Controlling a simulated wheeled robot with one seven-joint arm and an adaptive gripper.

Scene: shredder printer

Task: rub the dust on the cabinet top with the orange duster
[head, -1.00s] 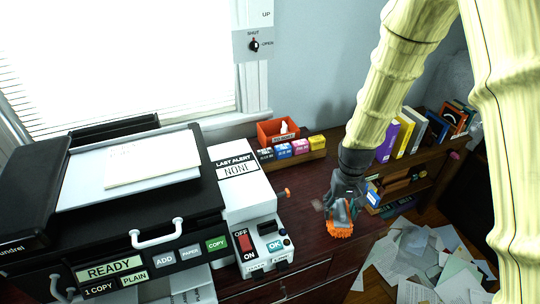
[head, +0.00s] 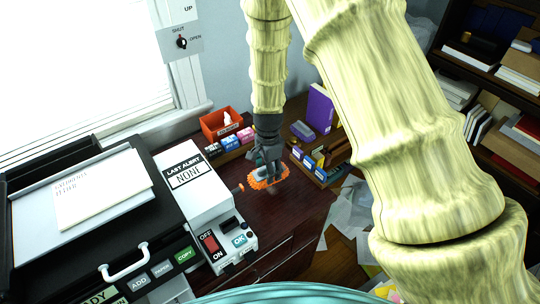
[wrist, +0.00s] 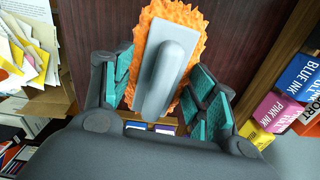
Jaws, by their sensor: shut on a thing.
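The orange duster (head: 272,183) has a fluffy orange pad and a grey back with a handle. In the wrist view the duster (wrist: 190,28) sits between the teal-padded fingers of my gripper (wrist: 163,88), which is shut on its grey handle. In the head view my gripper (head: 265,158) points down, with the pad low at the dark red wooden cabinet top (head: 305,200). I cannot tell whether the pad touches the wood. No dust can be made out clearly; some may be hidden under the pad.
A white alert box (head: 187,180) and a black printer (head: 160,240) stand left of the duster. A red bin (head: 222,122) and ink boxes (head: 228,143) are behind. A wooden organiser (head: 325,160) is to the right. Papers (head: 345,215) lie on the floor.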

